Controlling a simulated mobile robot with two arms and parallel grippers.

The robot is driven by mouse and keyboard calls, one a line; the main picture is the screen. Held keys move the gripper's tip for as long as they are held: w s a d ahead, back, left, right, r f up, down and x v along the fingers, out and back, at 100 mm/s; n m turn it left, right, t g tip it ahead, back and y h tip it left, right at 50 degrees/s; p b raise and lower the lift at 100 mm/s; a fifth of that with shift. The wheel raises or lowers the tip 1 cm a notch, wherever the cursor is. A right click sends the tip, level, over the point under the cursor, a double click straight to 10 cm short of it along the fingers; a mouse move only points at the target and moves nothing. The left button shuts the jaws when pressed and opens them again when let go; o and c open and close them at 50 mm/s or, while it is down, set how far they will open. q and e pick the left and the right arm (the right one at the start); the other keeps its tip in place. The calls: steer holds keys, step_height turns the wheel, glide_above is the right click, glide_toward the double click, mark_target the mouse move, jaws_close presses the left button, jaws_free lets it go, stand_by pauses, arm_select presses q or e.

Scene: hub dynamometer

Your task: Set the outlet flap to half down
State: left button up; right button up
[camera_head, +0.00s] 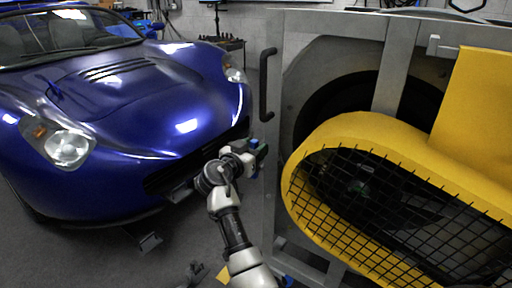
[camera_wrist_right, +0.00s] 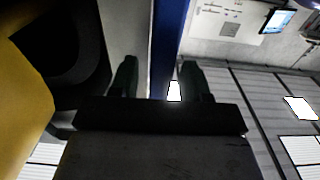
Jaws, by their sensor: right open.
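My right gripper (camera_head: 258,152) is open, in front of the left edge of the grey machine frame (camera_head: 391,68) and beside the blue car's nose. In the right wrist view its two dark fingers (camera_wrist_right: 157,78) stand apart. A blue upright strip (camera_wrist_right: 168,45) shows in the gap between them; I cannot tell how far beyond the fingers it lies. A dark handle (camera_head: 267,85) sits on the frame's left edge, above the gripper. I cannot make out for certain which part is the outlet flap. My left gripper is not in view.
A yellow guard (camera_head: 376,128) with black mesh (camera_head: 420,215) juts out at the right. The blue car (camera_head: 140,100) fills the left, leaving a narrow strip of floor (camera_head: 200,235) before the machine. A screen (camera_wrist_right: 277,20) shows in the wrist view.

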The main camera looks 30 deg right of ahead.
jaws_close()
steer(key=shift+w, duration=0.1)
steer(key=w+n, duration=0.1)
steer(key=n, duration=0.1)
steer(key=w+a+n, duration=0.1)
steer(key=n, duration=0.1)
steer(key=shift+w+a+f, duration=0.1)
steer(key=shift+w+f, duration=0.1)
steer(key=shift+w, duration=0.15)
jaws_free()
